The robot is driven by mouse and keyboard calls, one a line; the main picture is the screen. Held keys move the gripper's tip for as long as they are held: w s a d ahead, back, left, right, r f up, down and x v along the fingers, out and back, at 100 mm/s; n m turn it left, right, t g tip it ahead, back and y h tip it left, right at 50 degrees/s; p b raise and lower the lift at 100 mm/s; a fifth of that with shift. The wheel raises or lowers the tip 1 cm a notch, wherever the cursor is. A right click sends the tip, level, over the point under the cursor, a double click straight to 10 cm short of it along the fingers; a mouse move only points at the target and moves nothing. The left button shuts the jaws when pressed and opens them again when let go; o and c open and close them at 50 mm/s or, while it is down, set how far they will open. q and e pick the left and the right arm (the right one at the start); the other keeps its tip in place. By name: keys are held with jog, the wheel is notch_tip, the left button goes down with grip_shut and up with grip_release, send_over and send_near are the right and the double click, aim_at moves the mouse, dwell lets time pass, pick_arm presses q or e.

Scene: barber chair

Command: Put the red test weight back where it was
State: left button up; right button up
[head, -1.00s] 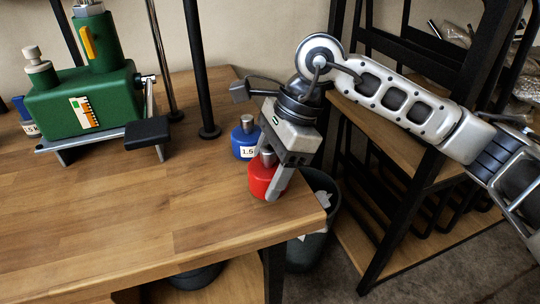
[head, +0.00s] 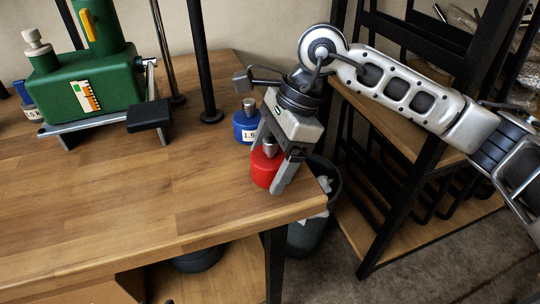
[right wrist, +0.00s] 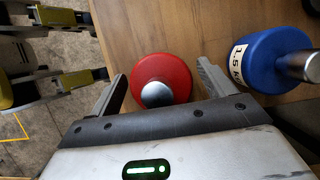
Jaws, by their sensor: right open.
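The red test weight (head: 265,171) stands upright on the wooden table near its right front corner. It also shows in the right wrist view (right wrist: 161,78), with its silver knob toward me. My right gripper (head: 268,172) is open, with one finger on each side of the red weight; in the right wrist view (right wrist: 158,85) a gap shows between each finger and the weight. A blue weight (head: 246,127) with a 1.5 label stands just behind; it also shows in the right wrist view (right wrist: 268,60). My left gripper is not in view.
A green device (head: 87,92) on a metal stand with a black pad is at the left of the table (head: 120,200). Black posts rise at the table's back. A dark bin (head: 312,232) is beside the table's right edge, and a black-framed shelf (head: 405,150) stands further right. The table's front middle is clear.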

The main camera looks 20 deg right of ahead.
jog(key=v, duration=1.2)
